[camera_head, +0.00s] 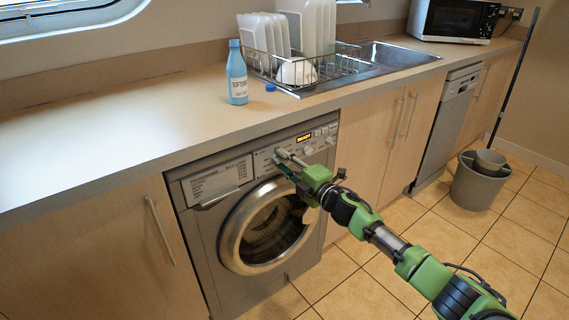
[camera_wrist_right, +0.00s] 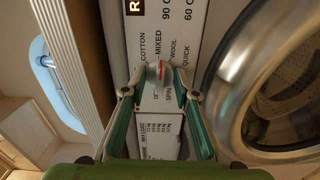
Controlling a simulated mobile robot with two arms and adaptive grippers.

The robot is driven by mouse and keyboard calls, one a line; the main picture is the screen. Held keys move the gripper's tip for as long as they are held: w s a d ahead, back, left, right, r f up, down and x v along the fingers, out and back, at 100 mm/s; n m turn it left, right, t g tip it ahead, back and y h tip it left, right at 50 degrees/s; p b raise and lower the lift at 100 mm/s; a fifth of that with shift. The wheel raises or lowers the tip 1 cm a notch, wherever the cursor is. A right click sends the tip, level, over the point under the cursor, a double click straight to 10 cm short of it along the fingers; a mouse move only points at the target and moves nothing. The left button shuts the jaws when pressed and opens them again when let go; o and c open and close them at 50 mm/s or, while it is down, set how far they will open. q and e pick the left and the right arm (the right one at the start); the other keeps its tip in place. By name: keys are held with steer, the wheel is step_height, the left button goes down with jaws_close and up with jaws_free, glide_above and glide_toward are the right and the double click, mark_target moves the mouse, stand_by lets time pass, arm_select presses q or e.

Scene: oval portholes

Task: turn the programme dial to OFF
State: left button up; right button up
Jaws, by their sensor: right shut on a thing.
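The washing machine (camera_head: 205,220) stands under the counter, its round door closed. My right gripper (camera_head: 283,158) reaches its control panel from the right. In the right wrist view my right gripper (camera_wrist_right: 157,76) is shut on the programme dial (camera_wrist_right: 155,70), one finger on each side. The dial is pale with a red line; exactly which label it points at is hard to tell. COTTON, MIXED, WOOL, QUICK and SPIN are printed around it. The OFF label (camera_wrist_right: 155,95) is partly hidden at the lower left of the dial. My left gripper is not in view.
The round door (camera_wrist_right: 285,90) bulges out close beside the gripper. A lit display (camera_head: 304,138) and another knob (camera_head: 309,150) sit right of the dial. A blue bottle (camera_head: 237,75) stands on the counter. A grey bin (camera_head: 478,185) stands on the floor at right.

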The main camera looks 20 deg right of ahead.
steer(key=n, duration=0.4)
steer(key=shift+f+n+b, duration=0.1)
steer(key=shift+n+b, duration=0.2)
steer(key=shift+n, duration=0.1)
steer(key=n, duration=0.3)
steer(key=shift+n+b, duration=0.3)
steer(key=shift+b, duration=0.05)
steer(key=n, duration=0.2)
steer(key=shift+n, duration=0.4)
steer(key=shift+n+b, duration=0.35)
steer(key=shift+n, duration=0.55)
steer(key=n, duration=0.3)
steer(key=shift+a, duration=0.1)
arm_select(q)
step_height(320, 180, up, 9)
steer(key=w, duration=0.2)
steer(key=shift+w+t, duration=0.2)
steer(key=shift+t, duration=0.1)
arm_select(e)
steer(key=shift+n, duration=1.2)
arm_select(q)
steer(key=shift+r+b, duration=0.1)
steer(key=shift+b, duration=0.2)
